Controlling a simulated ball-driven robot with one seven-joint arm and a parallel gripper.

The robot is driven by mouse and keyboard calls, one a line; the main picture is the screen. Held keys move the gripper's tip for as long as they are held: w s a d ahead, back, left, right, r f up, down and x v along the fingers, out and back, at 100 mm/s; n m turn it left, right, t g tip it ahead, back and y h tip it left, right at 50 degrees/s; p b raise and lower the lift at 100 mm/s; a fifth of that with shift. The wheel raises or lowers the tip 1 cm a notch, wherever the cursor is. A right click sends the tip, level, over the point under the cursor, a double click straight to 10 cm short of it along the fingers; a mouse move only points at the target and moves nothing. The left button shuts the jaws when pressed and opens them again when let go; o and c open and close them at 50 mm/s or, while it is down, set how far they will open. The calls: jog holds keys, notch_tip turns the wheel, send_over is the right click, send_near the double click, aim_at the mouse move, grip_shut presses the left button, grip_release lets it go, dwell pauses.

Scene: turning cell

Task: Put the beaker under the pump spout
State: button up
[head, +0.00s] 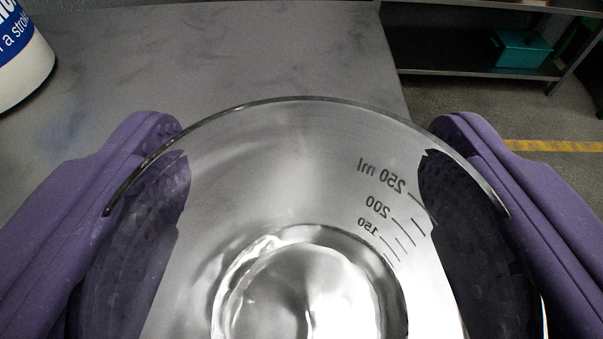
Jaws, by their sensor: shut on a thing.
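A clear glass beaker (270,190) fills the lower middle of the head view, seen from above into its open mouth. Its dark volume marks, up to 250 ml, show on the right side of its wall. My gripper (308,215) is shut on the beaker, with one purple finger on its left side and one on its right. I cannot tell whether the beaker's base touches the grey table. No pump spout can be made out in this view.
A white container with a blue label (22,60) stands on the grey table (250,55) at the upper left. The table's right edge lies just past the beaker. Beyond are the floor with a yellow line (555,146) and a shelf with a teal box (520,48).

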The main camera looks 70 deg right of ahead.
jog(key=shift+s+d+r, duration=0.1)
jog(key=shift+s+d, duration=0.05)
jog(key=shift+s, duration=0.4)
jog(key=shift+s+d+r+p, duration=0.1)
jog(key=shift+s+r+p, duration=0.15)
jog(key=shift+p, duration=0.3)
jog(key=shift+r+p, duration=0.1)
jog(key=shift+p, duration=1.15)
jog(key=shift+s+p, duration=0.1)
jog(key=shift+p, duration=0.55)
jog(key=shift+s+d+r+p, duration=0.1)
jog(key=shift+s+p, duration=0.05)
jog(key=shift+p, duration=0.6)
jog(key=s+d+p, duration=0.2)
jog(key=s+p, duration=0.4)
jog(key=p, duration=0.4)
jog(key=shift+s, duration=0.35)
jog(key=shift+s+d, duration=0.1)
